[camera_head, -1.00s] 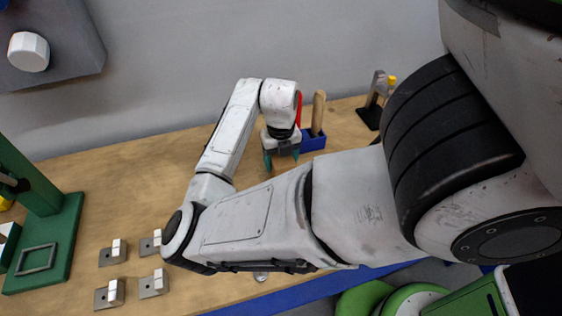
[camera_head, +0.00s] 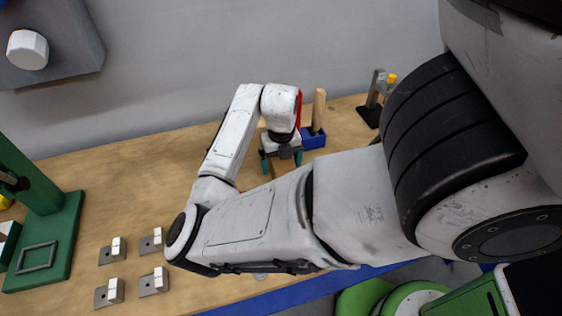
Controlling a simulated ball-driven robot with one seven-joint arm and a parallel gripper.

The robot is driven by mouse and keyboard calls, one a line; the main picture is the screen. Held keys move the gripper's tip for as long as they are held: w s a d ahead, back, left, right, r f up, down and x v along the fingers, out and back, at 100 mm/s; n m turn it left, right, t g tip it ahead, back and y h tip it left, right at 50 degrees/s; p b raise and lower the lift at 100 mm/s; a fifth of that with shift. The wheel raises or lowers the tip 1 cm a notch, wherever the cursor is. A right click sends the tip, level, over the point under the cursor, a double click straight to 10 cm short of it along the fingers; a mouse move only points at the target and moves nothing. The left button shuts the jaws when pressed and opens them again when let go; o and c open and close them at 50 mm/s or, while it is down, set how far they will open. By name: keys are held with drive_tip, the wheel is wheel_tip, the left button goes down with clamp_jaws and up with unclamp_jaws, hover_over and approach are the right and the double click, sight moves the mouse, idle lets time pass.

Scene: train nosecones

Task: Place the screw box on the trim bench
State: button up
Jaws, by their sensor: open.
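My gripper (camera_head: 281,160) is at the end of my white arm, over the wooden bench (camera_head: 110,190). Its teal fingers are apart and point down. A small brown block-like thing (camera_head: 277,170) shows just below and between the fingers, partly hidden by my forearm. It may be the screw box, but I cannot tell for sure. I cannot tell whether the fingers touch it. Whether this wooden bench is the trim bench is not marked in view.
A blue holder (camera_head: 313,139) with a wooden handle stands just right of my gripper. A grey stand (camera_head: 374,100) is farther right. Several metal brackets (camera_head: 113,252) and a green press (camera_head: 50,225) are at left. The bench middle-left is clear.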

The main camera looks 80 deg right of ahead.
wheel_tip(320, 180, up, 12)
drive_tip(key=b, duration=0.1)
drive_tip(key=shift+r, duration=0.2)
idle(0.4)
